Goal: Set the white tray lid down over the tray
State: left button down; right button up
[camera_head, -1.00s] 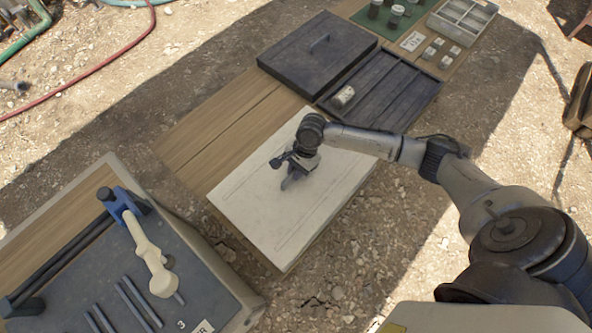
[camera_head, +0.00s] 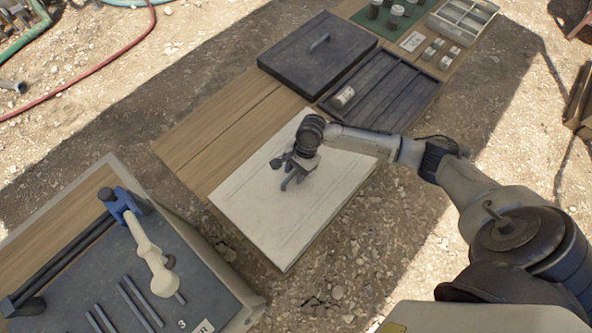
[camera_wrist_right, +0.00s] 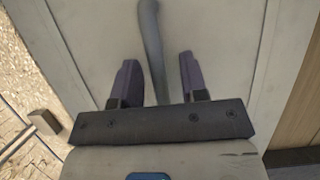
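The white tray lid (camera_head: 250,205) lies flat at the front end of the wooden table, with its right edge along the table's side. A grey bar handle (camera_wrist_right: 152,45) rises from its middle in the right wrist view. My right gripper (camera_head: 291,183) is down at the lid's middle. Its two dark fingers (camera_wrist_right: 158,82) stand apart on either side of the handle, with gaps showing between. Any tray under the white lid is hidden. My left gripper is not in view.
A dark lid (camera_head: 300,70) with a handle and an open dark tray (camera_head: 398,108) holding a pale cylinder (camera_head: 343,97) lie behind. Bare wood (camera_head: 205,140) lies left of the white lid.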

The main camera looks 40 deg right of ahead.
jog(key=p+v, duration=0.2)
jog(key=v, duration=1)
jog(key=s+a+f+n, duration=0.2)
jog(key=s+a+n, duration=0.1)
jog(key=a+n, duration=0.1)
jog(key=s+a+f+n+t, duration=0.1)
jog(key=s+a+f+n, duration=0.1)
jog(key=s+a+n, duration=0.2)
jog(key=s+a+f+n+t, duration=0.1)
jog(key=s+a+f+n, duration=0.1)
jog(key=s+a+n, duration=0.1)
jog(key=shift+s+a+f+n, duration=0.3)
jog(key=shift+s+a+n, duration=0.15)
jog(key=shift+a, duration=0.15)
jog(key=s+n, duration=0.2)
jog(key=s, duration=0.1)
jog(key=s+a+n+t+h, duration=0.1)
jog(key=shift+s+r, duration=0.1)
jog(key=shift+s, duration=0.15)
jog(key=s+d+r+n+t+h, duration=0.1)
jog(key=s+d+r+n+h, duration=0.1)
jog(key=s, duration=0.5)
jog(key=shift+d+n+h, duration=0.55)
jog(key=shift+n+h, duration=0.05)
jog(key=shift+n, duration=0.55)
